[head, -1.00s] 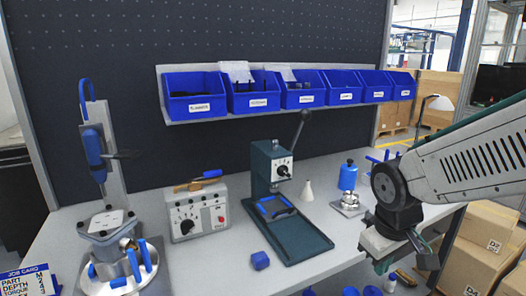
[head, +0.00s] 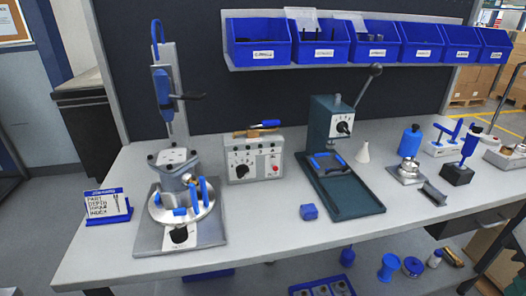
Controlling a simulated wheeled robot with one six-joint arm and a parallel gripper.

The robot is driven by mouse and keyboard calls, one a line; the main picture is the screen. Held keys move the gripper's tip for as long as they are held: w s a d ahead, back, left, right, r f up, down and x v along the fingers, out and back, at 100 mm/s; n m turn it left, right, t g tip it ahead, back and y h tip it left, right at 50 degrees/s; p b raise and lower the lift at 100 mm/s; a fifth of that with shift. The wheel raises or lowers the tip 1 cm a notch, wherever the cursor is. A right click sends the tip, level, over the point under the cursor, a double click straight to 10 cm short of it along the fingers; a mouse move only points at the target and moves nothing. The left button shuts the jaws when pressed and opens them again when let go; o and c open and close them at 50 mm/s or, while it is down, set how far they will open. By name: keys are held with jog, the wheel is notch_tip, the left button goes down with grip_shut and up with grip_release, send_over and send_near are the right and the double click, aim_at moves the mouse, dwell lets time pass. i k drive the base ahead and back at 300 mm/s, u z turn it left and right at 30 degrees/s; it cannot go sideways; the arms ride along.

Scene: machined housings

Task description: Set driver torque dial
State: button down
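A grey control box (head: 255,160) stands on the bench, left of middle. Its front has a dark round dial (head: 241,170) with marks around it and a red button (head: 273,170). The dial's setting is too small to read. A blue driver (head: 162,88) hangs upright on a column at the left, above a round fixture (head: 180,205) with blue handles. A job card (head: 105,204) stands at the bench's left end. Its headings include torque, but its values are not legible. My gripper is not in view now.
A green press (head: 330,130) with a long lever stands right of the control box. A blue block (head: 309,212) lies on the bench in front. Blue bins (head: 330,40) line the shelf above. The bench front (head: 262,232) between fixture and blue block is clear.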

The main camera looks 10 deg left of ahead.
aim_at(242, 170)
jog(key=k, duration=0.35)
jog(key=z, duration=0.75)
jog(key=i, duration=0.8)
jog(key=u, duration=0.6)
jog(key=i, duration=0.5)
jog(key=u, duration=0.45)
